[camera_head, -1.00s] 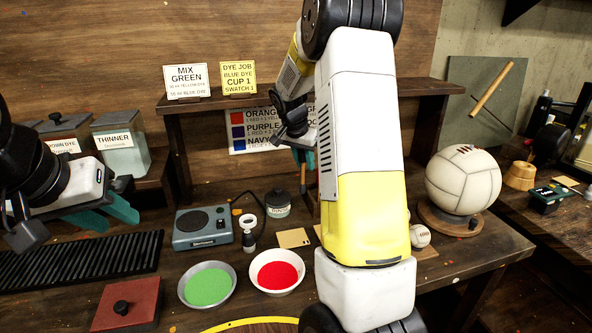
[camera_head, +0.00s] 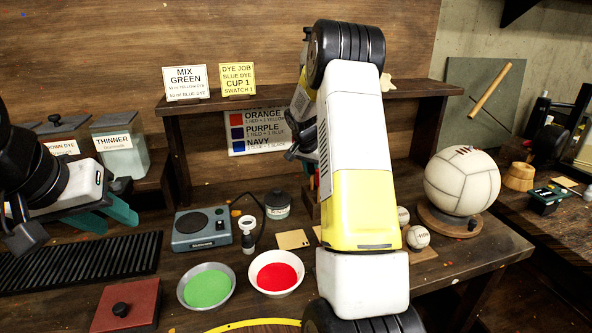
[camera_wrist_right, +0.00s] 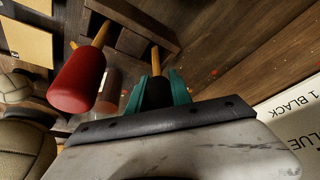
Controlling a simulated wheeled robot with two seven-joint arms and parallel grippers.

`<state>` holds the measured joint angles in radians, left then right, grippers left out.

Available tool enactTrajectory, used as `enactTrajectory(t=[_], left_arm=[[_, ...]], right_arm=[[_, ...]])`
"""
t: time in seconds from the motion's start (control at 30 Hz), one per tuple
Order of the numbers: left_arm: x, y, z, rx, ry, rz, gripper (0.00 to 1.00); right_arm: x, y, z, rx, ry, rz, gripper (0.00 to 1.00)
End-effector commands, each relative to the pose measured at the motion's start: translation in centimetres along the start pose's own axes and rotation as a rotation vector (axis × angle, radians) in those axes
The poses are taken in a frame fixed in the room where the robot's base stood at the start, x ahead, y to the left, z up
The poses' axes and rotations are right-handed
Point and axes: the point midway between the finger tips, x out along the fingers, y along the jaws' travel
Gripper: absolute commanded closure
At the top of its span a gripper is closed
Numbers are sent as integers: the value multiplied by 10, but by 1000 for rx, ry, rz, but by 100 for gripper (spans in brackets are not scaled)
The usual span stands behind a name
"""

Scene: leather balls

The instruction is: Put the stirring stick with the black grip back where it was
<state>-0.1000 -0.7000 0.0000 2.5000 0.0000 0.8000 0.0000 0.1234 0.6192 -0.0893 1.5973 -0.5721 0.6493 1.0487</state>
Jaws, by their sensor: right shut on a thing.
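In the right wrist view my right gripper (camera_wrist_right: 160,92) is shut on the black grip (camera_wrist_right: 152,95) of a stirring stick, whose pale wooden shaft (camera_wrist_right: 155,58) runs up toward a dark wooden holder (camera_wrist_right: 132,22). I cannot tell whether the shaft's tip is inside the holder. A second stick with a red grip (camera_wrist_right: 77,80) is beside it, its shaft reaching the holder. In the head view the right gripper's fingers and the held stick are hidden behind my own arm. My left gripper (camera_head: 106,214) is open and empty at the left, above the black ribbed mat.
A green bowl (camera_head: 206,286) and a red bowl (camera_head: 277,272) stand at the table's front. A grey-blue device (camera_head: 203,230) and a lidded dark jar (camera_head: 277,205) are behind them. Baseballs (camera_head: 418,238) and a large pale ball (camera_head: 462,181) stand right of my arm.

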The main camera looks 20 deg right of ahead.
Motion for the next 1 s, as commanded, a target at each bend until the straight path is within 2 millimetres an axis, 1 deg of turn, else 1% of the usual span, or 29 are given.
enactTrajectory(t=[0.27, 0.3, 0.4, 0.77, 0.87, 1.0], left_arm=[[0, 0, 0, 0, 0, 0, 64], [0, 0, 0, 0, 0, 0, 64], [0, 0, 0, 0, 0, 0, 64], [0, 0, 0, 0, 0, 0, 64], [0, 0, 0, 0, 0, 0, 64], [0, 0, 0, 0, 0, 0, 64]], right_arm=[[2, 0, 1, -1, 0, 0, 100], [2, 0, 1, -1, 0, 0, 70], [2, 0, 1, 0, 0, 0, 53], [-1, 0, -1, 1, 1, -1, 53], [-12, -1, -1, 0, 3, -2, 53], [-39, -1, -1, 0, 4, -4, 53]])
